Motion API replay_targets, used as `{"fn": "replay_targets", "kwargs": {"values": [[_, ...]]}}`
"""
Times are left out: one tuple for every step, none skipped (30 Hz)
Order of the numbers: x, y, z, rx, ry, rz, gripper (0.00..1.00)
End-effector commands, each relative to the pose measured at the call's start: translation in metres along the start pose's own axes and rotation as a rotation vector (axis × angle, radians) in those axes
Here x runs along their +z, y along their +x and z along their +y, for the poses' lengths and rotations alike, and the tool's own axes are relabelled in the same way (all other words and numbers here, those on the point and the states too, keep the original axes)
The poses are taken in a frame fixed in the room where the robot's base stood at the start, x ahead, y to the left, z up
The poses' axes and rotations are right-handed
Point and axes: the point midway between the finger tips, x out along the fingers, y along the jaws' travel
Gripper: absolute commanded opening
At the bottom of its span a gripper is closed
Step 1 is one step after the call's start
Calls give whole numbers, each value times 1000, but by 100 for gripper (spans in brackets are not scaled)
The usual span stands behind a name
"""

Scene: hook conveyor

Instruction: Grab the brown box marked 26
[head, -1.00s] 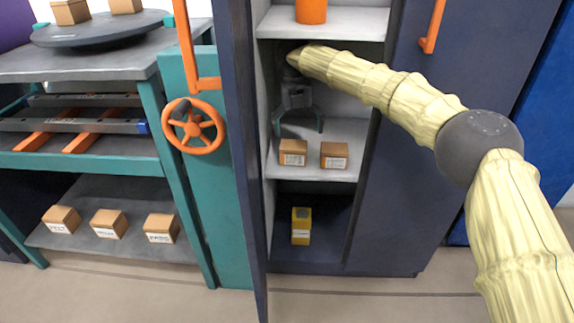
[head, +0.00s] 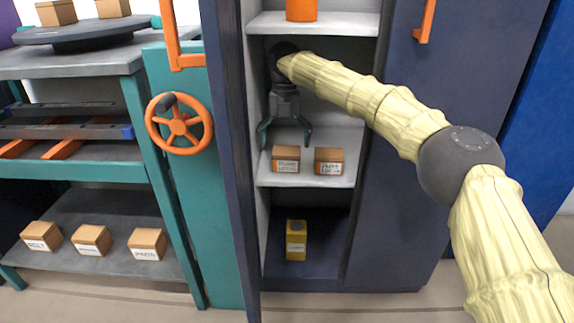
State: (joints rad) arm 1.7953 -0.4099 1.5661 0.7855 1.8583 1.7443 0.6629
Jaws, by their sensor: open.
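Two brown boxes with white labels stand side by side on the middle shelf of the open cabinet: a left box (head: 286,154) and a right box (head: 328,156). Their label print is too small to read surely, so I cannot tell which box, if any, is marked 26. My gripper (head: 285,139) hangs inside the cabinet, pointing down with its fingers spread wide. It is empty. In the picture it is just above the left box, one finger to each side. I cannot tell whether it is over the box or behind it.
The open cabinet door (head: 229,150) stands left of the shelf. An orange cylinder (head: 301,10) is on the shelf above, a yellow item (head: 296,240) below. Several brown boxes lie elsewhere, three on the low left rack (head: 70,212) and others on a turntable (head: 90,32).

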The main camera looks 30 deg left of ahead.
Motion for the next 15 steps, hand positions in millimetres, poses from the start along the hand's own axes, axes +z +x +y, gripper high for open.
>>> {"fn": "replay_targets", "kwargs": {"values": [[0,0,0,-1,0,-1,99],[0,0,0,-1,0,-1,99],[0,1,0,-1,0,-1,99],[0,2,0,-1,0,-1,99],[0,3,0,-1,0,-1,99],[0,6,0,-2,-1,-1,99],[0,7,0,-2,-1,-1,99],[0,9,0,-2,-2,0,99],[1,12,-1,-4,-2,0,99],[1,13,-1,-4,-2,-1,99],[1,15,-2,-3,-1,-1,99],[1,17,-3,-4,0,-1,99],[1,18,-3,-4,0,-2,99],[1,19,-4,-4,1,-2,99],[1,22,-4,-3,1,-2,99]]}}
